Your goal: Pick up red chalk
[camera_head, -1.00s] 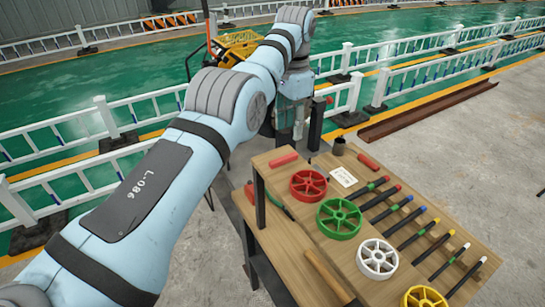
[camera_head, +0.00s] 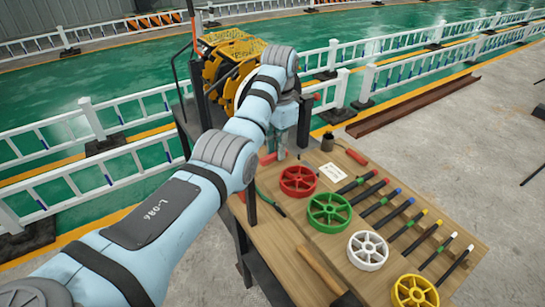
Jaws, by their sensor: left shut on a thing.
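My left gripper (camera_head: 280,152) points down at the far left part of the wooden table (camera_head: 325,243). It is shut, and a short red stick (camera_head: 267,159), which looks like the red chalk, shows at its fingertips. Part of the stick is hidden by the gripper, and I cannot tell whether it is clear of the table top. Another short red stick (camera_head: 356,157) lies at the table's far edge. My right gripper is not in view.
Red (camera_head: 298,181), green (camera_head: 329,210), white (camera_head: 368,251) and yellow (camera_head: 415,292) wheels lie on the table. Several black rods with coloured tips (camera_head: 411,201) lie to their right. A wooden handle (camera_head: 320,270) lies at the front. White railings (camera_head: 400,75) stand behind.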

